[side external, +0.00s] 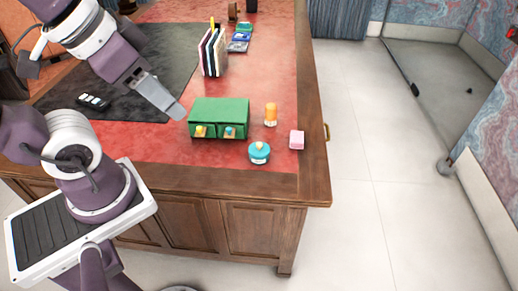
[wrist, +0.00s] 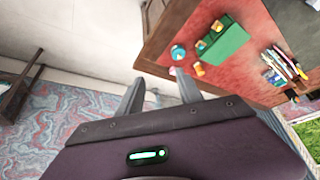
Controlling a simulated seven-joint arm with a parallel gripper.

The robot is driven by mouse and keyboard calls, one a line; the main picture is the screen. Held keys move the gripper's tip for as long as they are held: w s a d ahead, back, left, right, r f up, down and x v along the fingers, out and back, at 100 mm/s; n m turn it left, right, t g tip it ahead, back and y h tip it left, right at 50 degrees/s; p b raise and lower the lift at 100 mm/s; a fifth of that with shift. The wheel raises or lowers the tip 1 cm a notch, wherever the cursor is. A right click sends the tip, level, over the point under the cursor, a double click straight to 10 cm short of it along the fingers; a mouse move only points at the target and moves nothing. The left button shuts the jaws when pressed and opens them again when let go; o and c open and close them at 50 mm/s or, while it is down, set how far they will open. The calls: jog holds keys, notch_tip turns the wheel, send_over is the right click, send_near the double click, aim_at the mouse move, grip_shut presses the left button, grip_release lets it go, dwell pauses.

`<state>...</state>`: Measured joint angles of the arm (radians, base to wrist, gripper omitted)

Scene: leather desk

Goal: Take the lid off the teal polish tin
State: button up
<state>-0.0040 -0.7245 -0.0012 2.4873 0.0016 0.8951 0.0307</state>
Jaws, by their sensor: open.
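The teal polish tin (side external: 259,153) stands upright on the red leather top near the front right corner of the desk. Its teal top appears to be on, above a pale band. It also shows small in the wrist view (wrist: 178,52), beyond the fingers. My gripper (side external: 179,111) is in the air over the desk, left of the green box and well apart from the tin. In the wrist view its two fingers (wrist: 160,86) are spread with nothing between them.
A green box (side external: 219,113) with two small drawers stands left of the tin. An orange bottle (side external: 271,114) is behind the tin and a pink block (side external: 297,140) is right of it. Upright books (side external: 213,51) stand farther back. The desk's wooden edge (side external: 316,170) is close by.

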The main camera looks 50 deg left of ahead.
jog(key=w+a+f+m+g, duration=0.25)
jog(key=w+m, duration=0.35)
jog(key=w, duration=0.6)
jog(key=m+g, duration=0.3)
jog(key=m, duration=0.8)
send_over(259, 144)
jog(key=f, duration=1.9)
jog(key=shift+s+f, duration=0.2)
jog(key=shift+f, duration=0.15)
jog(key=f, duration=0.8)
jog(key=shift+w+f, duration=0.2)
grip_shut()
